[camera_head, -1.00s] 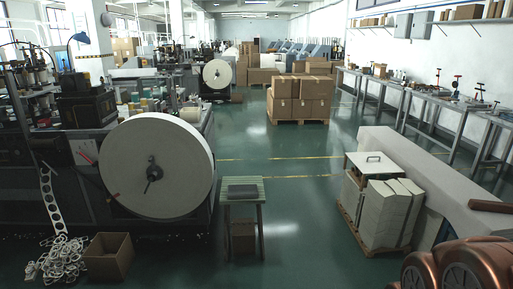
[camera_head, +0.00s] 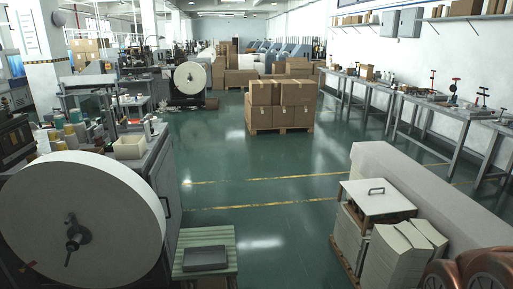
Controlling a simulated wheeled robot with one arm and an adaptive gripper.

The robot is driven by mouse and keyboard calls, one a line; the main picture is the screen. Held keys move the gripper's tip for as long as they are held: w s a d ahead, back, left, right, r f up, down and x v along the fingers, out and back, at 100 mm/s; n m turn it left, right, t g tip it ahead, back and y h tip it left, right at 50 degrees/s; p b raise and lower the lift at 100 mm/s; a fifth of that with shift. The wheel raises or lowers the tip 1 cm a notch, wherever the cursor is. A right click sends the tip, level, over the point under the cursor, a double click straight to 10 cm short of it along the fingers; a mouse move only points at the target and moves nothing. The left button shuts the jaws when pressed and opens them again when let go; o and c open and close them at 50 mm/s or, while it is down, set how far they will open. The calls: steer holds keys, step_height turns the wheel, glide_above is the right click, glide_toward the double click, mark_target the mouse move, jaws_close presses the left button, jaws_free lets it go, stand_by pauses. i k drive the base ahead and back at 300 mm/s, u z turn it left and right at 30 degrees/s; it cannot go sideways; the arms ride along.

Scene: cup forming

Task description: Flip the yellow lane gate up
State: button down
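I cannot make out a yellow lane gate in the head view.
A machine with a large paper roll (camera_head: 85,225) stands at left, beside a small table (camera_head: 208,239). Boxes on a pallet (camera_head: 280,104) stand beyond the lines. Paper stacks (camera_head: 398,260) and a long pale block (camera_head: 425,185) flank the right. Workbenches (camera_head: 437,104) line the right wall. The middle aisle is clear.

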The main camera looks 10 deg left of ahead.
mark_target(120, 121)
steer(key=i, duration=3.55)
steer(key=u, duration=0.8)
steer(key=i, duration=1.35)
steer(key=u, duration=1.95)
steer(key=i, duration=0.95)
steer(key=u, duration=0.75)
